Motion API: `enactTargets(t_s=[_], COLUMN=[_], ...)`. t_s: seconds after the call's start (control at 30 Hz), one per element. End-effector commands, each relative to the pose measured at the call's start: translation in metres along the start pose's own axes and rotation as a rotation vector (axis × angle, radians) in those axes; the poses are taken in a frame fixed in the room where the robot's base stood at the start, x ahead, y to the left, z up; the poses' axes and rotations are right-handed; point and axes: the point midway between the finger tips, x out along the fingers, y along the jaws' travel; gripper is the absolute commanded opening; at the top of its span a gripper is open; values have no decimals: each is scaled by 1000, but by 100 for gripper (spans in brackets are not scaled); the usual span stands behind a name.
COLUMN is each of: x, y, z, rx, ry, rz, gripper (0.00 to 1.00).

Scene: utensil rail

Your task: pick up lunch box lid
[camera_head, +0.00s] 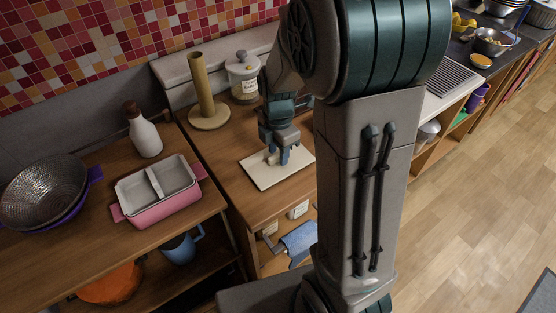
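The lunch box (160,204) is a pink, open-topped box with a white divided inside. It stands on the left wooden counter. A flat, cream rectangular panel (262,178), which looks like the lunch box lid, lies on the counter to its right. My gripper (278,160) points down over the middle of this panel. A small pale piece shows at its fingertips. I cannot tell whether the fingers are closed on it, and my gripper hides part of the panel.
A wooden paper-towel stand (205,98) and a white lidded jar (243,78) stand behind the panel. A white bottle (144,134) and a metal colander (44,188) are on the left counter. My arm hides much of the right side. Wooden floor (460,200) is clear at right.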

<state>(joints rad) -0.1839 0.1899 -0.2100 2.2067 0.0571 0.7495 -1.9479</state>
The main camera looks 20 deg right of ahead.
Motion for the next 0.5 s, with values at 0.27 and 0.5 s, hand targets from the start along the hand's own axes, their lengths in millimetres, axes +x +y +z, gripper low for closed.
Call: enactTargets(t_s=[0.27,0.5], x=[0,-2], y=[0,0], z=[0,0], rx=[0,0], ry=[0,0], rz=[0,1], gripper=[0,0])
